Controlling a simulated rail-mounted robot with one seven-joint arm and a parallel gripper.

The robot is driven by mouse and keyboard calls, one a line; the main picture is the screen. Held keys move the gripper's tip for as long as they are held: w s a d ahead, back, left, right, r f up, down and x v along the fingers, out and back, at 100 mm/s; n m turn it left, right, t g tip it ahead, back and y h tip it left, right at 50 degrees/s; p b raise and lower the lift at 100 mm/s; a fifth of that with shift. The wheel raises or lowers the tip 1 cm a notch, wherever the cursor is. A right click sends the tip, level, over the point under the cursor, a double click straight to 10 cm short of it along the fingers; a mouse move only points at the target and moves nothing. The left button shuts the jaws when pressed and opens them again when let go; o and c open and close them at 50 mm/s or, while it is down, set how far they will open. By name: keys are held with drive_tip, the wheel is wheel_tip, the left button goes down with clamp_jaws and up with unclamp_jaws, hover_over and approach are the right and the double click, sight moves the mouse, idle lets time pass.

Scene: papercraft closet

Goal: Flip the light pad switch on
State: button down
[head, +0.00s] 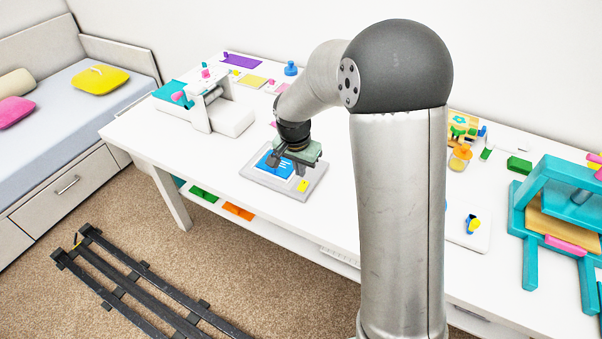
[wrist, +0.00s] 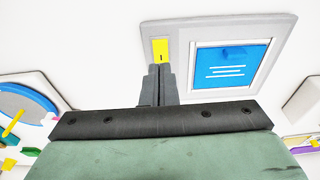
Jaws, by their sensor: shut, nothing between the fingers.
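The light pad (head: 262,182) is a grey slab with a blue panel, lying flat on the white table in the head view. Its yellow switch (head: 303,185) sits near the right corner of the pad. In the wrist view the pad (wrist: 185,45) shows its blue panel at the right and the yellow switch (wrist: 160,50) with a small dark mark at the left. My gripper (wrist: 160,70) is shut and empty, its fingertips at the lower edge of the switch in that view. I cannot tell whether they touch. In the head view my gripper (head: 275,160) is over the pad.
A white machine (head: 228,116) stands left of the pad. A teal press (head: 556,205) is at the far right of the table (head: 140,133). Small craft items lie along the back.

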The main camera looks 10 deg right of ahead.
wheel_tip(320, 180, up, 8)
hover_over(304, 181)
drive_tip(key=s+a, duration=0.3)
drive_tip(key=s, duration=0.1)
drive_tip(key=shift+r, duration=0.1)
drive_tip(key=w+d+p, duration=0.1)
drive_tip(key=p, duration=0.1)
drive_tip(key=shift+p, duration=0.3)
drive_tip(key=f, duration=0.4)
drive_tip(key=w+d+f+p, duration=0.1)
drive_tip(key=f, duration=0.4)
drive_tip(key=w+f+p, duration=0.1)
drive_tip(key=f, duration=0.3)
drive_tip(key=shift+w+d+f, duration=0.15)
drive_tip(key=shift+d+f, duration=0.2)
drive_tip(key=shift+d, duration=0.05)
